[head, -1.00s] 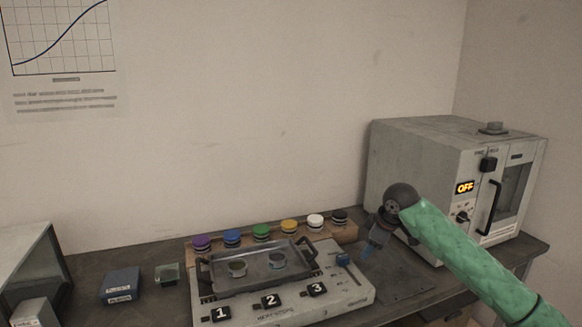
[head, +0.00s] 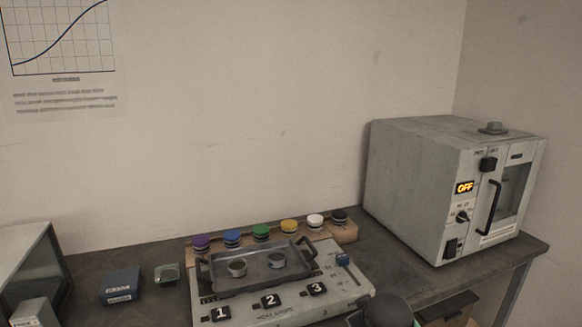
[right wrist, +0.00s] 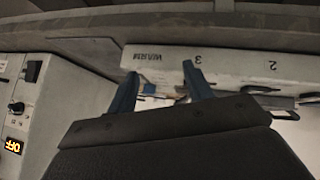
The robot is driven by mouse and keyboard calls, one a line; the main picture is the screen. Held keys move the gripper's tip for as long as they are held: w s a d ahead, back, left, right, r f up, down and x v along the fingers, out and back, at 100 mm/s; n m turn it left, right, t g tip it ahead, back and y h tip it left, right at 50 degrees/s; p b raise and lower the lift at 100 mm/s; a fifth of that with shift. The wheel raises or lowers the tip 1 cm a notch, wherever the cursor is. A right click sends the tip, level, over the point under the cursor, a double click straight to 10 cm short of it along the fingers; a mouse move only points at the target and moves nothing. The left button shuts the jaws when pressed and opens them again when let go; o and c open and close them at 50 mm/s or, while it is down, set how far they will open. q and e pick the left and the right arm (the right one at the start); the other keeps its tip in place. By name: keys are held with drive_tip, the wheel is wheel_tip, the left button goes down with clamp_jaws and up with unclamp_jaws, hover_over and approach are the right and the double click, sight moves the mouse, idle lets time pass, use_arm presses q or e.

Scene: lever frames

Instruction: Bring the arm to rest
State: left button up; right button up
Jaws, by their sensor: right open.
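My right arm's dark rounded joint (head: 388,311) shows at the bottom edge of the head view, in front of the bench; the fingers are not clear there. In the right wrist view my right gripper (right wrist: 160,84) has two blue fingers spread apart with nothing between them. Beyond the fingers is the front of the pale stepped unit (right wrist: 225,72), marked WARM, 3 and 2. My left gripper is in neither view.
A dark tray (head: 262,285) with two small cups sits on the unit. A rack (head: 347,233) with several coloured caps is behind it. An oven (head: 410,190) reading OFF stands at right.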

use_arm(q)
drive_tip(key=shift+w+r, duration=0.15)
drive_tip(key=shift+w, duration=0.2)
use_arm(e)
drive_tip(key=s+f+m+g, duration=0.1)
drive_tip(key=s+f+g, duration=0.1)
drive_tip(key=s+f, duration=0.6)
drive_tip(key=s+a+f+m+g, duration=0.1)
drive_tip(key=s+f+g, duration=0.1)
drive_tip(key=s+f, duration=0.6)
drive_tip(key=s+a+f+m+g+y, duration=0.1)
drive_tip(key=s+f+g, duration=0.2)
drive_tip(key=s+f, duration=0.5)
drive_tip(key=s, duration=1)
drive_tip(key=shift+s+f, duration=0.15)
drive_tip(key=shift+s, duration=0.1)
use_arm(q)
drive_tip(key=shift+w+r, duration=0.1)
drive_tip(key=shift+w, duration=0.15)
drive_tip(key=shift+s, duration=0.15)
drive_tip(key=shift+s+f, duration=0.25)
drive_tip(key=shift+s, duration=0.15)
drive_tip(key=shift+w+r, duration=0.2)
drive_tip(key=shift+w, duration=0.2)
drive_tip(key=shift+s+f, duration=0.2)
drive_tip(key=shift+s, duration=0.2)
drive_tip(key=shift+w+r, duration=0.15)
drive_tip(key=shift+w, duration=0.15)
